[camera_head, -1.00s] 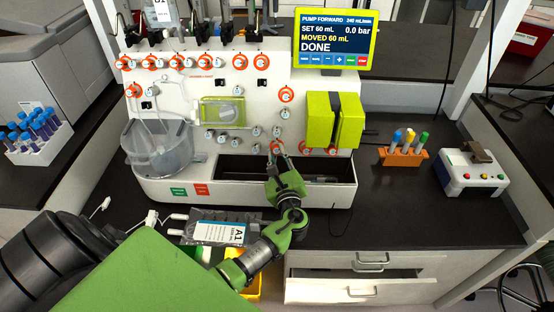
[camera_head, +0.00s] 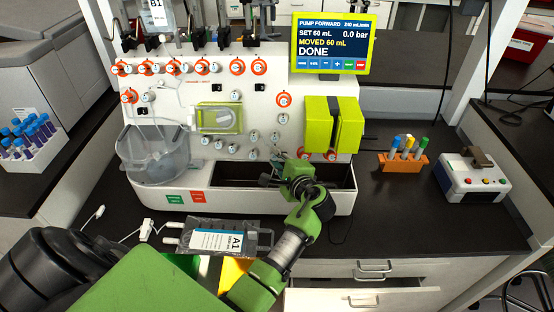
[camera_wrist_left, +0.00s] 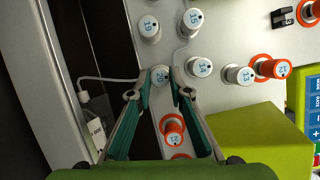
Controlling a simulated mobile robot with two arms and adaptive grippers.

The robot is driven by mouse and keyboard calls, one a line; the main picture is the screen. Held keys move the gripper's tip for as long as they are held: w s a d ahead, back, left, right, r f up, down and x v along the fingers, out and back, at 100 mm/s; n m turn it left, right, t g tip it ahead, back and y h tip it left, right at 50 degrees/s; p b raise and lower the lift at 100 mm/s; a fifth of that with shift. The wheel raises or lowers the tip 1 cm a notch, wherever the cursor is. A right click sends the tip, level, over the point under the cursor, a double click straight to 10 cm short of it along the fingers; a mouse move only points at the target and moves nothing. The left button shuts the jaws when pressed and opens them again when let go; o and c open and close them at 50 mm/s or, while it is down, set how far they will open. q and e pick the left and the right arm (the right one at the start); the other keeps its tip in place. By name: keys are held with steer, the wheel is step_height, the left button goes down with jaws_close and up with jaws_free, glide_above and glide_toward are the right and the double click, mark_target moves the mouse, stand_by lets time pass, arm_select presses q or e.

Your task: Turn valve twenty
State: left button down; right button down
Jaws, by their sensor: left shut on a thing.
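Valve twenty (camera_wrist_left: 160,75) is a small pale knob with a blue-lettered face on the white machine front (camera_head: 205,165). In the left wrist view my left gripper (camera_wrist_left: 158,90) has its two dark fingertips on either side of this knob and is shut on it. In the head view my left gripper (camera_head: 282,159) reaches the lower middle of the panel, and its fingers and wrist mostly hide the knob. An orange-ringed valve 21 (camera_wrist_left: 173,130) sits just below it between the fingers. My right gripper is not in view.
Valve 19 (camera_wrist_left: 149,27), valve 14 (camera_wrist_left: 199,67) and valve 13 (camera_wrist_left: 238,74) are close by. A yellow-green pump block (camera_head: 333,123) stands to the right. The screen (camera_head: 333,43) reads DONE. A bag labelled A1 (camera_head: 218,240) lies on the dark bench in front.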

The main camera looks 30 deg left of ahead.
arm_select(q)
steer(key=shift+n, duration=0.8)
steer(key=shift+g+h, duration=0.3)
steer(key=c, duration=1.9)
jaws_free()
